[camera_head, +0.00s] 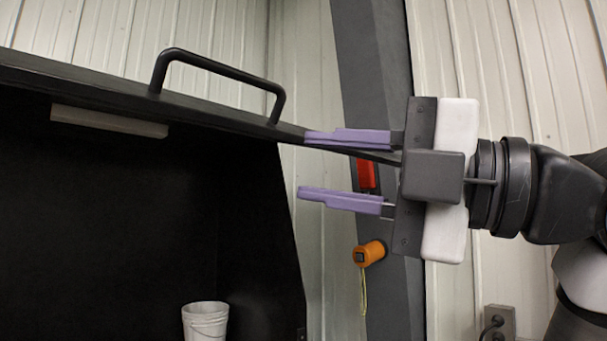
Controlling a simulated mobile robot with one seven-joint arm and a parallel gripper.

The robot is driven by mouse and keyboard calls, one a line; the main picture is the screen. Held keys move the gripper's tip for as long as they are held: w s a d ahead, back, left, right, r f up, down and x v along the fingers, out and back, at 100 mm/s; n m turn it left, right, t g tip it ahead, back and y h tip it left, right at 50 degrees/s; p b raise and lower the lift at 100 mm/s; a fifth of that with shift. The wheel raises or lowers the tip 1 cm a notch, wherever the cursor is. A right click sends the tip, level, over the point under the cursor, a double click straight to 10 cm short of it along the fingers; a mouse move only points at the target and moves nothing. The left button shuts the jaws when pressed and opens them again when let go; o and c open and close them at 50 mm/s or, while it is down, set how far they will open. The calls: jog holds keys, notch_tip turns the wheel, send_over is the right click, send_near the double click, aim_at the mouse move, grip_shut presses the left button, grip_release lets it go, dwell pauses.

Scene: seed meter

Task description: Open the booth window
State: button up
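A dark booth (255,215) fills the left and centre of the head camera view. Its top panel (60,75), which looks like the window, slopes from the upper left down to the right. A black bar handle (222,70) stands up on this panel. My gripper (312,167) comes in from the right with its two purple fingers spread apart, one above the other. The upper finger lies over the right end of the panel in the picture; I cannot tell whether they touch. Nothing shows held between the fingers. The handle is up and left of the fingertips.
A pale bar (108,121) is fixed under the panel. A white bucket (205,321) stands inside the booth. Behind my gripper, a grey post (372,60) carries a red item (366,174) and an orange device (369,253) with a hanging cord. Corrugated wall lies behind.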

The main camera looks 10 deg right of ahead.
jog(key=shift+c, duration=0.4)
jog(key=shift+d+r, duration=0.1)
jog(key=shift+r, duration=0.05)
jog(key=shift+c, duration=1.1)
jog(key=d+r+m+t, duration=0.1)
jog(key=d+r+m, duration=0.1)
jog(key=m, duration=0.1)
jog(key=w+d+r+m+t+h, duration=0.1)
jog(key=d+r+m, duration=0.1)
jog(key=r+m, duration=0.1)
jog(key=w+d+r+m+t, duration=0.1)
jog(key=d+r+m, duration=0.1)
jog(key=m, duration=0.2)
jog(key=shift+w+d+r+m+h+p, duration=0.2)
jog(key=shift+m+h+p, duration=0.1)
jog(key=shift+h+p, duration=0.1)
grip_shut()
jog(key=w+d+r+m+t+h, duration=0.25)
jog(key=d+r+m, duration=0.35)
jog(key=m, duration=0.5)
jog(key=w+a+m+p, duration=0.1)
jog(key=w+a+p, duration=0.3)
jog(key=w, duration=0.5)
jog(key=shift+a+f+m+t+h, duration=0.4)
jog(key=shift+a+f+t+h, duration=0.05)
jog(key=shift+a, duration=0.2)
